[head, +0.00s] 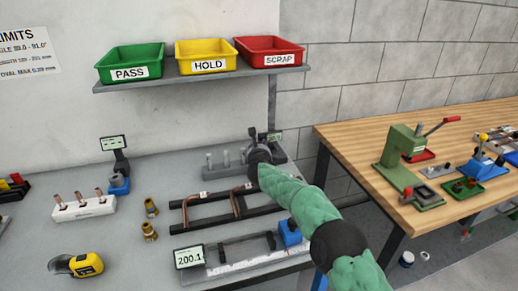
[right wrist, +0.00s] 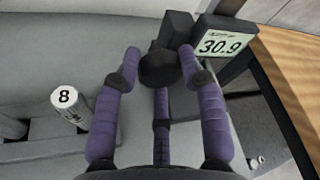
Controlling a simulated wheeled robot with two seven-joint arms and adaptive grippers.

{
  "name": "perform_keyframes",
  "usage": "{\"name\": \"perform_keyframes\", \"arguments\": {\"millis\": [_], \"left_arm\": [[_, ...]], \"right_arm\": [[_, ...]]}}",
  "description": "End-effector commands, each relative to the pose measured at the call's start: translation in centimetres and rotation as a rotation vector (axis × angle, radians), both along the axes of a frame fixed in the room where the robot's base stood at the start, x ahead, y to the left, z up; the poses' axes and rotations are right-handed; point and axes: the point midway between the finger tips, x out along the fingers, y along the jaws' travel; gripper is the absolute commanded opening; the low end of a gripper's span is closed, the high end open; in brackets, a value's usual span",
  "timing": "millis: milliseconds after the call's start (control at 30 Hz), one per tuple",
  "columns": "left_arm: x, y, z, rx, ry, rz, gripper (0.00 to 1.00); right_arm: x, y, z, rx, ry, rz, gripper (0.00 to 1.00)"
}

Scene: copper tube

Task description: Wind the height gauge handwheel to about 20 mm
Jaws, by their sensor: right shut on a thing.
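The height gauge shows in the right wrist view as a dark block with a tilted display (right wrist: 220,45) reading 30.9. Its round dark handwheel (right wrist: 159,70) sits between the purple fingers of my right gripper (right wrist: 159,75), which is shut on it. In the head view, my right gripper (head: 260,152) is at the back right of the grey bench, at the end of my green-sleeved arm. It covers most of the gauge there; the small green display (head: 274,137) shows just behind, too small to read. My left gripper is not in view.
A grey block with several pins (head: 228,160) stands left of the gauge; a post marked 8 (right wrist: 65,98) shows close to my fingers. A black frame with copper tubes (head: 225,208) and a gauge reading 200.1 (head: 189,257) lie in front. A wooden table (head: 360,140) is to the right.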

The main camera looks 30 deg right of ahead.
Motion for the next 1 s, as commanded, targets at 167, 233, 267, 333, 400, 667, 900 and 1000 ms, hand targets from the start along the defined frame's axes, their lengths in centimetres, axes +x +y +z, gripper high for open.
{"name": "perform_keyframes", "arguments": {"millis": [167,233,267,333,400,667,900,1000], "left_arm": [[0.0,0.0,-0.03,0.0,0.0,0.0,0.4],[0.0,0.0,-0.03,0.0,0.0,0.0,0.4],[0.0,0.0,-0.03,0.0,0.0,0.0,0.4],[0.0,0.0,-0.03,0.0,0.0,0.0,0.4],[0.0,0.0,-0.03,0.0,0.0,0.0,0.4],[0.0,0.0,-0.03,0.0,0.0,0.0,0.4],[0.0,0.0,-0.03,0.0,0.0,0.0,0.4],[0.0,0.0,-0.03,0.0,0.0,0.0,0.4]], "right_arm": [[-0.12,0.03,-0.91,-0.16,0.051,-0.002,0.08],[-0.11,0.04,-0.95,-0.225,0.067,-0.002,0.08],[-0.12,0.03,-0.96,-0.252,0.074,-0.001,0.08],[-0.13,0.03,-0.96,-0.317,0.089,-0.002,0.08],[-0.14,0.02,-1.06,-0.378,0.105,-0.001,0.08],[-0.14,-0.05,-1.07,-0.58,0.153,-0.002,0.08],[-0.15,-0.12,-1.01,-0.704,0.182,-0.003,0.08],[-0.18,-0.14,-1.01,-0.737,0.19,-0.004,0.08]]}}
